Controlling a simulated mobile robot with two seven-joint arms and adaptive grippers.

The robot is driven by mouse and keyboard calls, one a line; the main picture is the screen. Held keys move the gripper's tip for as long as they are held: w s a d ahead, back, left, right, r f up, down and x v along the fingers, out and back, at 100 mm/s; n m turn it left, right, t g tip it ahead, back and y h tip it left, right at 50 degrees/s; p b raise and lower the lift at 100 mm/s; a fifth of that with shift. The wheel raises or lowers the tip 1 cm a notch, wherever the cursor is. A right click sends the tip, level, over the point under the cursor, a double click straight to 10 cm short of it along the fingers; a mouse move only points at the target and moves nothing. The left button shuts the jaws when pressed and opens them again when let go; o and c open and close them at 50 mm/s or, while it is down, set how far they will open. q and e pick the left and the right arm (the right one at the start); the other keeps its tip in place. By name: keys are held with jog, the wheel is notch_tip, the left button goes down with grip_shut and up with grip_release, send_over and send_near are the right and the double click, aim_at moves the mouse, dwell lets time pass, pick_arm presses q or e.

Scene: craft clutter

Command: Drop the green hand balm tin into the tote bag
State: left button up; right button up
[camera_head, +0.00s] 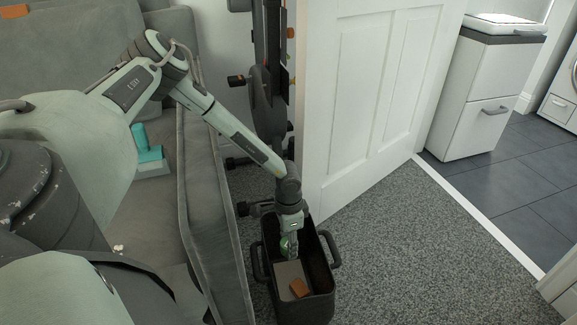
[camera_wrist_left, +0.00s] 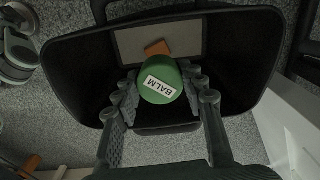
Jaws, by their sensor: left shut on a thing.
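The green hand balm tin (camera_wrist_left: 161,80), with a white label reading BALM, is between the fingers of my left gripper (camera_wrist_left: 160,92), which is shut on it. In the head view my left gripper (camera_head: 289,243) points down into the dark tote bag (camera_head: 327,272), and only a sliver of the tin (camera_head: 284,246) shows. In the wrist view the tin is over the bag's opening, with the bag's rim (camera_wrist_left: 62,75) around it. I cannot tell how far the tin is above the bag's bottom. My right gripper does not show.
Inside the bag lie a grey flat item (camera_head: 287,272) and an orange-brown block (camera_head: 299,288). A grey sofa (camera_head: 190,215) stands left of the bag, with a teal object (camera_head: 146,150) on it. A white door (camera_head: 365,105) is behind. Carpet to the right is clear.

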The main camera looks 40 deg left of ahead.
pick_arm(q)
jog(key=o, duration=1.2)
notch_tip(320, 180, up, 8)
jog(key=shift+f, duration=0.2)
